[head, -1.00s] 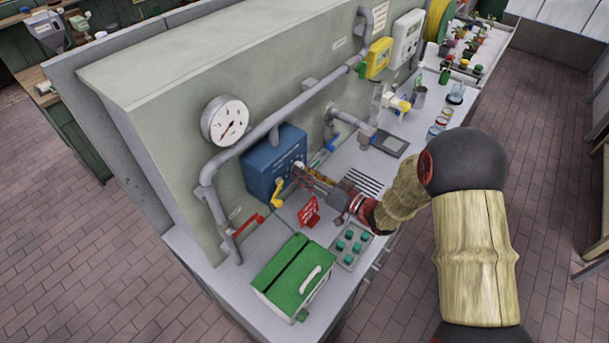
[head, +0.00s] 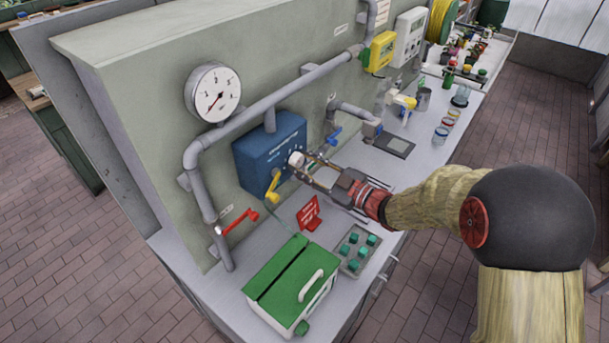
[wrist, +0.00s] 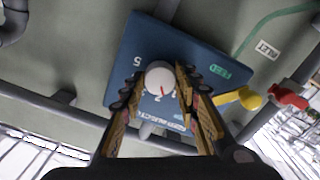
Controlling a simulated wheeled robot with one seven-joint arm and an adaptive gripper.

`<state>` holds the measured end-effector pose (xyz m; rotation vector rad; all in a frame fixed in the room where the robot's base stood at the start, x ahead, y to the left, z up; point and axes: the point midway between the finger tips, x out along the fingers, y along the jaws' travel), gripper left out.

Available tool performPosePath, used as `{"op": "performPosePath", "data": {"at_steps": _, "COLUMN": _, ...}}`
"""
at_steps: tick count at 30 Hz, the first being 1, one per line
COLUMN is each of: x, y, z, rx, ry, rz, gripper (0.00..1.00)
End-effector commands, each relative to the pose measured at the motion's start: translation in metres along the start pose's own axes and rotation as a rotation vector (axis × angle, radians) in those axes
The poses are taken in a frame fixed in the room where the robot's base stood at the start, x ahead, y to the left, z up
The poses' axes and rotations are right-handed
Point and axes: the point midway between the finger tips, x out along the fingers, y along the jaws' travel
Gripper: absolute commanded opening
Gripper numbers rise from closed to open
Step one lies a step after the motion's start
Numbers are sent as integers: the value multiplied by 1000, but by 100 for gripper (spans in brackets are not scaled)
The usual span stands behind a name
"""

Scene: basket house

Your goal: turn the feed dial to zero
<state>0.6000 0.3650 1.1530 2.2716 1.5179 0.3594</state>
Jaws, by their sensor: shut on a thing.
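The feed dial (head: 296,158) is a round white knob on the front of a blue box (head: 254,160) mounted on the grey-green wall panel. In the wrist view the dial (wrist: 159,76) has a red pointer mark toward its lower side, near the printed numbers. My gripper (head: 301,162) reaches the box from the right. In the wrist view its two fingers (wrist: 160,82) are shut on the dial, one on each side. Part of the number scale is hidden.
A yellow lever (head: 273,187) sits on the box just below the dial. A red-handled valve (head: 238,220), a red sign (head: 309,213) and a blue-handled valve (head: 334,137) are nearby. A green-lidded case (head: 293,283) and a green-button panel (head: 358,250) are on the bench.

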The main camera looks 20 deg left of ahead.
Motion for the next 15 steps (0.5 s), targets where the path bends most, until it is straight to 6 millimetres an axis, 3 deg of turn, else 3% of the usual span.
{"op": "performPosePath", "data": {"at_steps": 15, "x": 0, "y": -1, "z": 4, "rx": -491, "ry": 1, "rz": 1, "gripper": 6}}
